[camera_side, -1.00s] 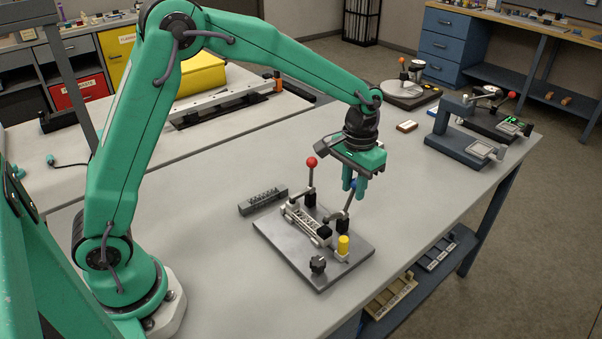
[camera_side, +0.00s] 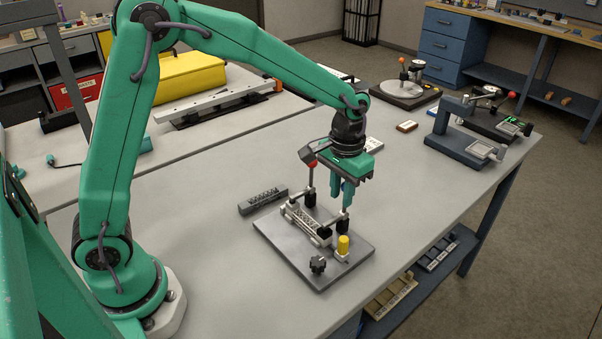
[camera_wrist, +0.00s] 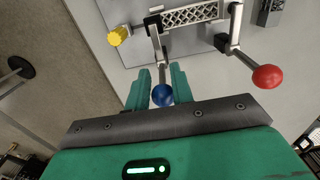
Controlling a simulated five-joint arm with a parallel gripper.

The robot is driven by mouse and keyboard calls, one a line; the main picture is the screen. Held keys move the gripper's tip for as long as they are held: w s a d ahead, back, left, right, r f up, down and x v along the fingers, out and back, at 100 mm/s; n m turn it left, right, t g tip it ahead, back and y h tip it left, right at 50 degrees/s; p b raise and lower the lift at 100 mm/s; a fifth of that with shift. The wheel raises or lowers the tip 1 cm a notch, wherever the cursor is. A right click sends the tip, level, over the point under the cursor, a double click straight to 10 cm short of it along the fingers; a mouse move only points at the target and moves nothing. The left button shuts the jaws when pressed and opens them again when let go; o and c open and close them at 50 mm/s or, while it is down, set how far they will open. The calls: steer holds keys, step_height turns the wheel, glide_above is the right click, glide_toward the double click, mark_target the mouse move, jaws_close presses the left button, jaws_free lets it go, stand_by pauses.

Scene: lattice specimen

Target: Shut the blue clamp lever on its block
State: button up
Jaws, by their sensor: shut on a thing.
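My gripper (camera_side: 346,198) is at the far side of the fixture plate, fingers pointing down. In the wrist view its green fingers (camera_wrist: 160,88) are shut on the blue clamp lever, whose blue ball (camera_wrist: 163,96) shows between them. The metal arm (camera_wrist: 157,50) of this lever runs from the ball to a dark block (camera_wrist: 152,22) at the edge of the lattice specimen (camera_wrist: 190,15). In the side view the fingers hide the blue ball. The lever stands up from its block (camera_side: 342,226) there. The specimen (camera_side: 304,222) lies on the fixture between the two clamps.
A red-ball lever (camera_side: 311,164) stands upright very near my gripper's body. A yellow knob (camera_side: 343,243) and a dark knob (camera_side: 318,265) are on the grey plate (camera_side: 290,257). A dark grey bar (camera_side: 263,201) lies left of the plate. The bench front is clear.

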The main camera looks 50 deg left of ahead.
mark_target(340, 215)
steer(key=o, duration=0.8)
steer(key=shift+w+r, duration=0.1)
steer(key=shift+r, duration=0.05)
steer(key=shift+r, duration=2.65)
